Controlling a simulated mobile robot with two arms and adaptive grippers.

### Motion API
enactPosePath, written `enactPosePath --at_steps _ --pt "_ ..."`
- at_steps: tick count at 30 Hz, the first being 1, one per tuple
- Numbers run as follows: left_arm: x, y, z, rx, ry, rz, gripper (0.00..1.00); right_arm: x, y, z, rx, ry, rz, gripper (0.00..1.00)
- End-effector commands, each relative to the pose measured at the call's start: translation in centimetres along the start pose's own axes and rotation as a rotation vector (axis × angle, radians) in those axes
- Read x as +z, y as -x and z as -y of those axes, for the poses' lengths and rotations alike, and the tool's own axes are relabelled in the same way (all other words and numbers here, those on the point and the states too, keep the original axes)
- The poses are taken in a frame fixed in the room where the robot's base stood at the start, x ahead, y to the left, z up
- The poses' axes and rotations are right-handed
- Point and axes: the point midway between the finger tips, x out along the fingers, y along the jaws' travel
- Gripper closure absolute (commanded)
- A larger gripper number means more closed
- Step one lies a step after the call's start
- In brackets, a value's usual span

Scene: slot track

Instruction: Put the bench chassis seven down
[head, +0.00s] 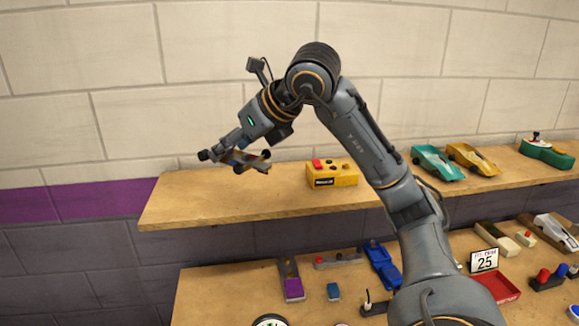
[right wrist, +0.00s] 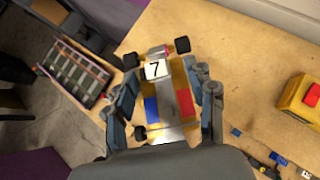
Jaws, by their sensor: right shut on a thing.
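The bench chassis seven (right wrist: 165,98) shows in the right wrist view, with a white "7" plate, a grey middle strip, blue, red and yellow parts and dark wheels. My right gripper (right wrist: 166,92) is shut on it, with one finger on each side. In the head view the chassis (head: 246,161) is held by the right gripper (head: 232,150) at the left end of the upper shelf (head: 190,205). I cannot tell whether its wheels touch the shelf. My left gripper is not in view.
A yellow box (head: 340,175) with a red button stands right of the chassis on the upper shelf. Teal (head: 437,163) and yellow (head: 473,158) cars stand farther right. The shelf's left end looks clear. The lower bench holds several small parts, including a blue piece (head: 382,264).

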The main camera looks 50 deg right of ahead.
Motion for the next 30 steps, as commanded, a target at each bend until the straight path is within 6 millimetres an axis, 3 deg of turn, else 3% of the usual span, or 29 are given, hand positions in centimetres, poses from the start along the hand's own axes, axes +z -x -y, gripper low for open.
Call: enactPosePath --at_steps 3,6,8,12,17,26,30 --pt "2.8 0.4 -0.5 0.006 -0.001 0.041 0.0 0.0 -1.5 1.5 0.0 -0.006 -0.007 0.78" --pt "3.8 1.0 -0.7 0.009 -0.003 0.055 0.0 0.2 -3.4 3.3 0.001 -0.008 -0.008 0.78" --pt "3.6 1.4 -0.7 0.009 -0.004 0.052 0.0 0.5 -4.5 4.4 0.003 -0.008 -0.008 0.78" --pt "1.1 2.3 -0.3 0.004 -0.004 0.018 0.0 0.7 -7.1 7.1 0.002 -0.007 -0.008 0.78" --pt "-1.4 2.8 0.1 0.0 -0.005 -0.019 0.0 -0.7 -10.2 8.8 0.002 -0.005 -0.006 0.78" --pt "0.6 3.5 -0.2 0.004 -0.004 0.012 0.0 -1.7 -12.7 10.3 0.002 -0.003 -0.003 0.78" --pt "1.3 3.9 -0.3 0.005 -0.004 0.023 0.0 -3.2 -14.2 10.5 0.003 -0.002 -0.004 0.78"
